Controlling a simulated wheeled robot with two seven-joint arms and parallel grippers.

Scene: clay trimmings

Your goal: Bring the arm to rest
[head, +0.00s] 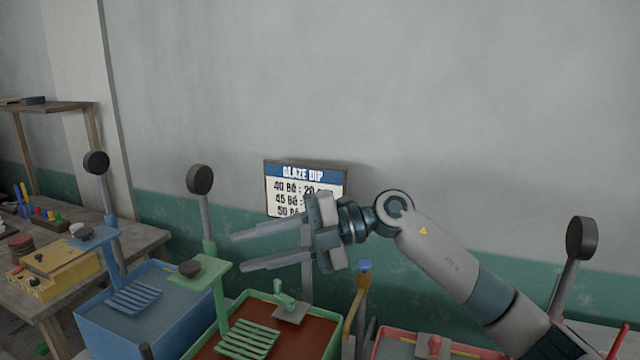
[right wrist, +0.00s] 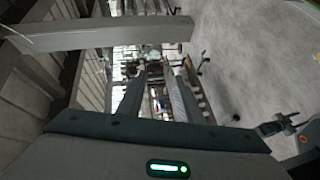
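My right arm reaches in from the lower right in the head view. Its gripper (head: 262,248) points left, with its two fingers apart and nothing between them. It is raised in front of the glaze dip sign and above the green-rimmed bin. The same fingers show apart and empty in the right wrist view (right wrist: 152,98). My left gripper is not in view.
Below stand a blue bin (head: 128,338), a green-rimmed bin (head: 333,343) with brown contents and a red-rimmed bin (head: 468,349). Dark-knobbed posts (head: 200,180) rise beside them. The glaze dip sign (head: 282,172) is behind the gripper. A wooden table (head: 140,236) stands at left.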

